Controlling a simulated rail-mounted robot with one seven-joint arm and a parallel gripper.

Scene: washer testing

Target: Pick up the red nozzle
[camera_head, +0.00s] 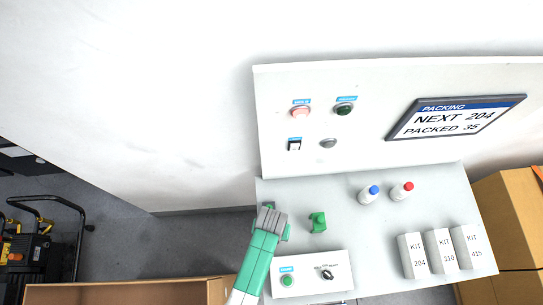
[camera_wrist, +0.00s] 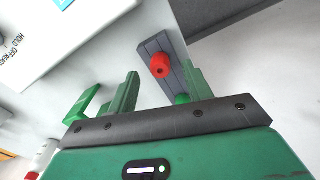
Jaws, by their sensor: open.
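The red nozzle (camera_wrist: 161,65) is a small round red piece with a dark hole in its end. It sits on a grey strip (camera_wrist: 158,44) in the wrist view. A green round piece (camera_wrist: 182,99) is on the same strip, partly hidden by my gripper. My gripper (camera_wrist: 160,82) is open, with the red nozzle showing in the gap between its two green fingers. I cannot tell the remaining height. In the head view my gripper (camera_head: 277,219) is over the left part of the table, and the red nozzle is hidden there.
A green fixture (camera_head: 318,222) stands right of my gripper on the table (camera_head: 365,235). A white control box (camera_head: 307,283) is close in front. Blue-capped (camera_head: 368,195) and red-capped (camera_head: 402,191) bottles and KIT boxes (camera_head: 440,250) stand to the right. A panel (camera_head: 375,130) rises behind.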

